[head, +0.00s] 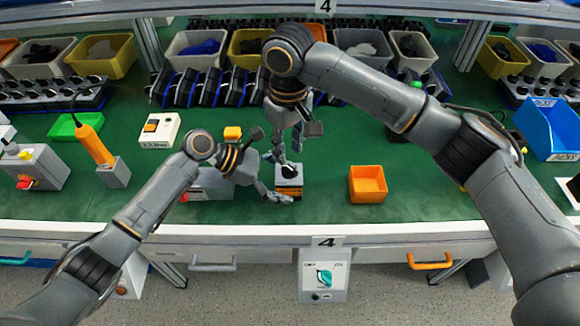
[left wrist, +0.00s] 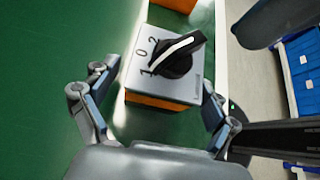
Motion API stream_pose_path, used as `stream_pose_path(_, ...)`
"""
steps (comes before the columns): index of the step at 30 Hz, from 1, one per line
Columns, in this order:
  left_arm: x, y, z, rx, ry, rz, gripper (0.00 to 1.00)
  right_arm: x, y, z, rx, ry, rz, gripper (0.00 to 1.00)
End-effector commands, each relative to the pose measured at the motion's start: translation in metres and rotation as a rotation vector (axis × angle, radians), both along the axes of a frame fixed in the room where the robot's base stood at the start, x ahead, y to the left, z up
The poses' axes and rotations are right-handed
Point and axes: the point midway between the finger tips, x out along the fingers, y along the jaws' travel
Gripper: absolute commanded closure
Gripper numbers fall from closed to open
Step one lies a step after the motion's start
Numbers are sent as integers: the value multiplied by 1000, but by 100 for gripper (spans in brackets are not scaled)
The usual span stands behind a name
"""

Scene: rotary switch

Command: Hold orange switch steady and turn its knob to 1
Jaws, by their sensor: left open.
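The orange switch (head: 289,189) stands on the green table near its front edge. It has an orange body, a light top plate and a black knob (left wrist: 178,56) with a white stripe. The stripe's lower-left end lies near the 1; I cannot tell which end is the pointer. My left gripper (left wrist: 152,108) is open, with its fingers on either side of the switch's near end. My right gripper (head: 289,150) hangs pointing down just above the switch; its finger opening is unclear.
An orange open box (head: 368,185) stands to the right of the switch. A grey box (head: 208,188) is behind my left wrist. An orange-handled tool (head: 94,143) stands at the left. Bins and rows of black parts line the back; green table is free at the right.

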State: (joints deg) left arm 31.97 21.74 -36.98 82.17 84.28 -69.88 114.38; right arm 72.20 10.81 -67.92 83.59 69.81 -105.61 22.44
Motion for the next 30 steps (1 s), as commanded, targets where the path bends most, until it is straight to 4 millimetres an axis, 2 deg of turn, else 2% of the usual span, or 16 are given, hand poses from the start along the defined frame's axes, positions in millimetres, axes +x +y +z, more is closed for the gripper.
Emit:
stream_pose_path(4, 1, 3, 2, 0, -2, 1, 14, 0, 0, 0, 0, 0, 0, 66)
stream_pose_path(7, 1, 13, 9, 0, -3, 3, 14, 0, 0, 0, 0, 0, 0, 66)
stream_pose_path(15, 1, 60, 40, 2, -2, 2, 14, 0, 0, 0, 0, 0, 0, 66)
stream_pose_path(21, 1, 88, 59, 1, 0, 2, 14, 0, 0, 0, 0, 0, 0, 66)
stream_pose_path(30, 0, 99, 68, 0, 0, 0, 14, 0, 0, 0, 0, 0, 0, 66)
